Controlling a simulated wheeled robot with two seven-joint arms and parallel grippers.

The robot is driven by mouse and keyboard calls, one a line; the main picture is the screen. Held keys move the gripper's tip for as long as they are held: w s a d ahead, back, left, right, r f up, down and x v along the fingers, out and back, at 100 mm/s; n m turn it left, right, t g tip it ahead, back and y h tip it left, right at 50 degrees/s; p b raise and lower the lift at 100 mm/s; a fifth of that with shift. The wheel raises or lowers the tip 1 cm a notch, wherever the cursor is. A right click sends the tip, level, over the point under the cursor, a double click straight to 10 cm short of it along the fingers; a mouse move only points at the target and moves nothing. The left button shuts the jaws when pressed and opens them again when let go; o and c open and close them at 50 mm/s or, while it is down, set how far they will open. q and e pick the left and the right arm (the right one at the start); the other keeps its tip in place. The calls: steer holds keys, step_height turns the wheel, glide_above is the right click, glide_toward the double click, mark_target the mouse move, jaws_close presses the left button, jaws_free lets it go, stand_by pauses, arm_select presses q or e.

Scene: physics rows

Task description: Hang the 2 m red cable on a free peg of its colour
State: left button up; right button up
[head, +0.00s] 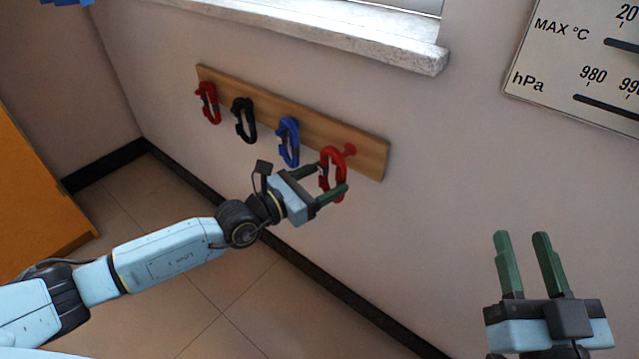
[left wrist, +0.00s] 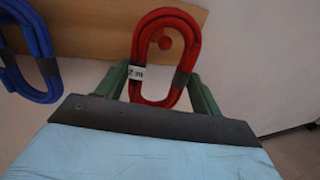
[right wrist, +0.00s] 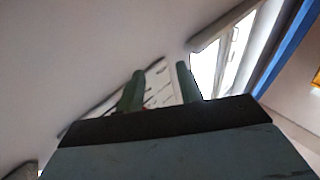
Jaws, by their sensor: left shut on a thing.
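The coiled red cable (head: 325,172) is between the fingers of my left gripper (head: 331,184), which is shut on it in front of the board's right end. Its tag reading "2 m" shows in the left wrist view, where the red coil (left wrist: 137,45) stands upright. A red peg (head: 349,150) shows just right of the coil in the head view. In the left wrist view the red peg (left wrist: 165,43) appears through the coil's opening; whether the coil is around it or in front of it I cannot tell. My right gripper (head: 520,236) is open and empty, at the lower right.
The wooden peg board (head: 367,152) is on the wall. Another red coil (head: 209,103), a black coil (head: 244,120) and a blue coil (head: 288,142) hang on it, left of my gripper. A window sill (head: 400,45) juts out above. A gauge panel (head: 570,60) is at upper right.

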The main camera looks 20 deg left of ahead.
arm_select(q)
steer(key=shift+b+x, duration=0.5)
steer(key=shift+x, duration=0.6)
steer(key=shift+w+f+b, duration=0.45)
steer(key=shift+w+b, duration=0.2)
steer(key=shift+b, duration=0.15)
steer(key=shift+w+f+b, duration=0.15)
steer(key=shift+w+b, duration=0.05)
steer(key=shift+b, duration=0.2)
arm_select(e)
steer(key=s+r+t+y, duration=0.1)
steer(key=s+r+t, duration=0.2)
steer(key=r+t, duration=0.2)
steer(key=shift+s+d+r+t+y, duration=0.2)
steer(key=shift+s+r+t+y, duration=0.15)
steer(key=shift+t, duration=0.25)
arm_select(q)
steer(key=o, duration=1.1)
steer(key=shift+s, duration=0.1)
